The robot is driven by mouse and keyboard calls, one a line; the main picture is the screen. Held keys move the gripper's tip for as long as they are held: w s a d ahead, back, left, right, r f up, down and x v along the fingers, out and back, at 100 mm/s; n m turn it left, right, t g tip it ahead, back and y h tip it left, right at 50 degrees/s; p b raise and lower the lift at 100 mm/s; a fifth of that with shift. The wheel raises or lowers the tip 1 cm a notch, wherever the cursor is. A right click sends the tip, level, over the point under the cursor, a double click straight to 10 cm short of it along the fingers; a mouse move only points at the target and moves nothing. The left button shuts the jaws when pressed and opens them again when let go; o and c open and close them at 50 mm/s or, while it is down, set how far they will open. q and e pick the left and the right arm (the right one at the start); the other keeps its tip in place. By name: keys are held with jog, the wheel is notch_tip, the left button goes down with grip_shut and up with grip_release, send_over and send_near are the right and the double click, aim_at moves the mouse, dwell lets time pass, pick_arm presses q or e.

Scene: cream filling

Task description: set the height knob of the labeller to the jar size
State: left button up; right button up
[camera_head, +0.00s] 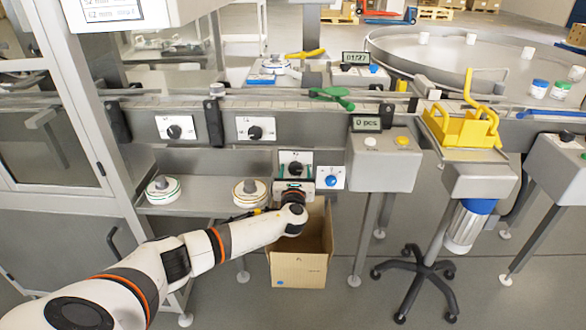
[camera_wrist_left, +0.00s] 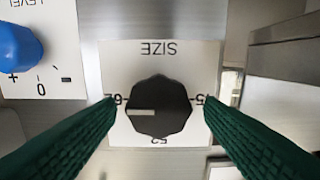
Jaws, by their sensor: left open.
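A black faceted knob (camera_wrist_left: 160,112) sits on a white plate marked SIZE, upside down in the left wrist view. Its pale pointer mark lies toward the left, at the number that reads like 62. Other numbers stand at the right and below. In the head view this knob (camera_head: 295,168) is on the lower front panel. My left gripper (camera_wrist_left: 158,108) is open, with one green finger on each side of the knob. I cannot tell whether the fingers touch it. My right gripper is not in view.
A blue LEVEL knob (camera_wrist_left: 18,47) is close beside; it shows in the head view too (camera_head: 331,180). Two black knobs (camera_head: 174,131) (camera_head: 255,132) sit higher up. A cardboard box (camera_head: 300,270) stands below. A screen (camera_head: 112,12) at upper left has hard-to-read text.

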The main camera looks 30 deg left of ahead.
pick_arm(q)
jog(key=shift+d+r, duration=0.1)
jog(key=shift+c, duration=0.6)
jog(key=c, duration=0.8)
jog(key=shift+c, duration=0.2)
